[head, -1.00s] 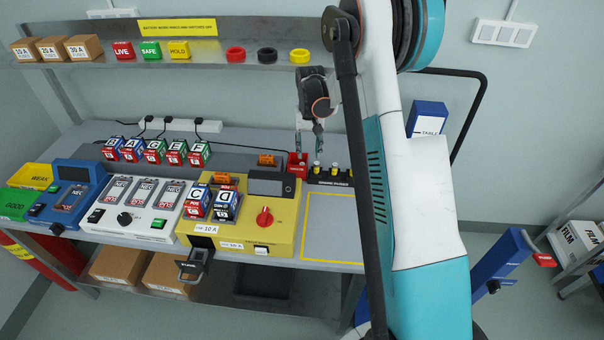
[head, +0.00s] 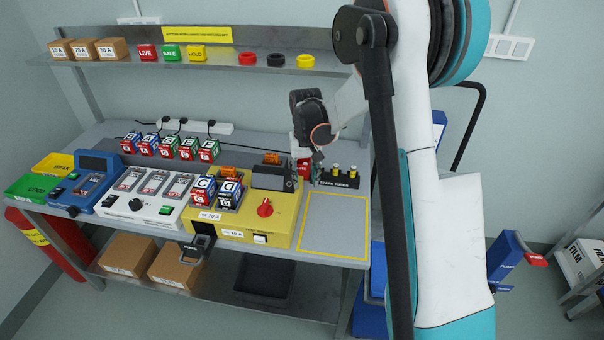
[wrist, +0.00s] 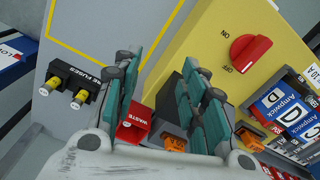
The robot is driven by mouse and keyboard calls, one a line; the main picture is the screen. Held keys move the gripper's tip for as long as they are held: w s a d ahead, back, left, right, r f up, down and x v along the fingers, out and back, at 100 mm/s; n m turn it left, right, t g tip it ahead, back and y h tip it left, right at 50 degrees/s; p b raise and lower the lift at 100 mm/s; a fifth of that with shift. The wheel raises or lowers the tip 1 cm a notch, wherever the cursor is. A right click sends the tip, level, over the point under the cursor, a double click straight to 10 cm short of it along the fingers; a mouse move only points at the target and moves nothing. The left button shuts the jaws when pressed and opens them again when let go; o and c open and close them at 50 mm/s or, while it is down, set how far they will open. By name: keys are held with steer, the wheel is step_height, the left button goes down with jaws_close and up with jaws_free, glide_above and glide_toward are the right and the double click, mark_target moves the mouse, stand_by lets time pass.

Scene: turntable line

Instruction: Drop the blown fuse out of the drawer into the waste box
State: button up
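The yellow tester (head: 275,228) stands on the bench, with its fuse drawer (head: 196,248) pulled out at the front left. The drawer is dark with a grey rim; I cannot make out a fuse in it. The red waste box (head: 303,166) stands behind the tester's right end, partly covered by my gripper. In the wrist view, the waste box (wrist: 132,130) shows between and beyond my fingers.
The spare fuse holder (head: 338,180) stands right of my gripper; fuses stick up from it. Two battery packs, C (head: 203,190) and D (head: 230,193), stand in the tester. The red knob (head: 265,208) sticks up. A grey mat (head: 335,222) with yellow outline is clear.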

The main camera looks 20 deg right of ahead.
steer(key=s+a+n+b, duration=0.2)
steer(key=s+a, duration=0.4)
steer(key=a, duration=0.3)
steer(key=shift+s+r, duration=0.3)
steer(key=shift+s, duration=0.05)
steer(key=s+r+t, duration=0.3)
steer(key=s+r, duration=0.6)
steer(key=r, duration=0.2)
steer(key=s+a+r+t, duration=0.1)
steer(key=s+t, duration=0.1)
steer(key=s, duration=0.4)
steer(key=s+r+n+t+b, duration=0.1)
steer(key=s+r+t, duration=0.1)
steer(key=s, duration=0.3)
steer(key=shift+s+a+r, duration=0.2)
steer(key=shift+s+a, duration=0.15)
steer(key=shift+d, duration=0.1)
